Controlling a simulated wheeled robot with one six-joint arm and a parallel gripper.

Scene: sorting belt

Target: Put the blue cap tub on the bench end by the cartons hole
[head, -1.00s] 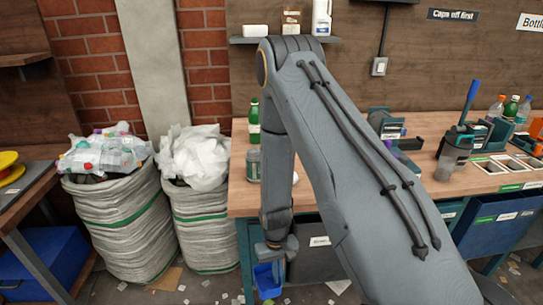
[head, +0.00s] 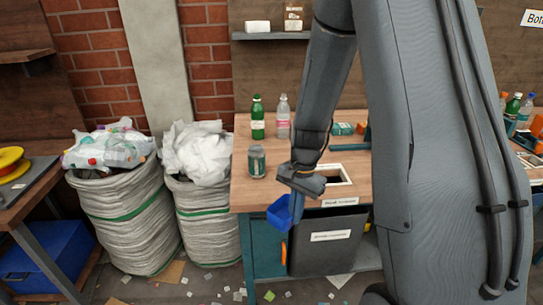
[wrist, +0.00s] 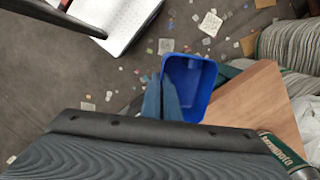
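The blue cap tub (head: 279,213) hangs in the air just in front of the bench's front edge, near its left end. My gripper (head: 293,204) is shut on the tub's wall; the wrist view also shows the tub (wrist: 201,78), open and empty inside, with my fingers (wrist: 161,98) at its left side. The wooden bench end (head: 244,196) is behind and left of the tub. The cartons hole (head: 340,175), a white-framed opening in the bench top, is right of my gripper and partly hidden by my arm.
Bare wood shows in front of and left of the can. Two full sacks (head: 125,218) (head: 205,218) stand left of the bench.

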